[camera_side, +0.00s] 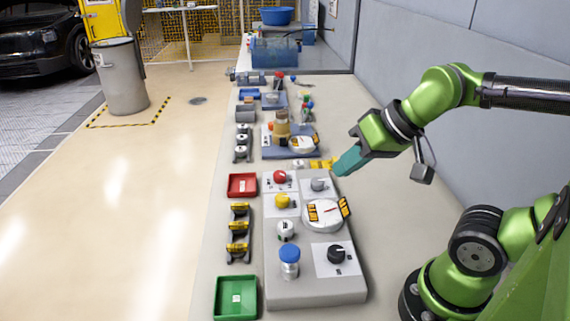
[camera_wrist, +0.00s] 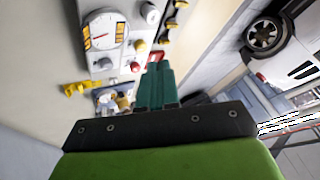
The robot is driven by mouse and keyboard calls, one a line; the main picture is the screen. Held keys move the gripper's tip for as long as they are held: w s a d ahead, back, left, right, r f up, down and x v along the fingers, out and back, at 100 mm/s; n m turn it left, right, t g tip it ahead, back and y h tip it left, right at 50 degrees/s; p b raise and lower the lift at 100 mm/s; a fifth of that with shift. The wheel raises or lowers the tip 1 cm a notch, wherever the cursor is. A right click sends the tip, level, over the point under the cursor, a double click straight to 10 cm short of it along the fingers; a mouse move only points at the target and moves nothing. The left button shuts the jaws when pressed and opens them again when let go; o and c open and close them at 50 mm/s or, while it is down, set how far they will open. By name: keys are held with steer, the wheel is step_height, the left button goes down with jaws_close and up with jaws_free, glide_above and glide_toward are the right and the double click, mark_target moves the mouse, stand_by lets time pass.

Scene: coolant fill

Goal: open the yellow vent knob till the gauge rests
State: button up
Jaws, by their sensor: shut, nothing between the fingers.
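My gripper (camera_side: 339,168) has teal fingers, shut and empty, above the bench beyond the far end of the grey panel (camera_side: 300,291). In the wrist view the shut fingers (camera_wrist: 158,66) point toward the panel's end. The yellow vent knob (camera_side: 282,201) stands on the panel beside a white label, apart from my gripper; it also shows in the wrist view (camera_wrist: 138,45). The gauge (camera_side: 323,214), a white round dial with a red needle, lies right of the knob. It shows in the wrist view too (camera_wrist: 102,34); its exact reading is too small to tell.
A red knob (camera_side: 279,177) and grey knob (camera_side: 319,185) sit near the yellow knob. A yellow piece (camera_side: 321,164) lies close to my fingertips. A blue-capped cylinder (camera_side: 289,260) stands at the front. Red (camera_side: 242,185) and green (camera_side: 235,298) trays lie left.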

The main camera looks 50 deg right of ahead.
steer(key=shift+o, duration=1.1)
steer(key=shift+f, duration=0.15)
steer(key=o, duration=0.9)
steer(key=w+f+m+g, duration=0.1)
steer(key=w+g, duration=0.1)
steer(key=w, duration=0.4)
steer(key=shift+w+d+g, duration=0.3)
steer(key=shift+w+g, duration=0.1)
steer(key=m+g+h, duration=0.2)
steer(key=m+g, duration=0.2)
steer(key=m, duration=0.6)
glide_above(282, 196)
steer(key=f, duration=0.2)
step_height(282, 196, down, 16)
steer(key=shift+r, duration=0.15)
steer(key=c, duration=1.1)
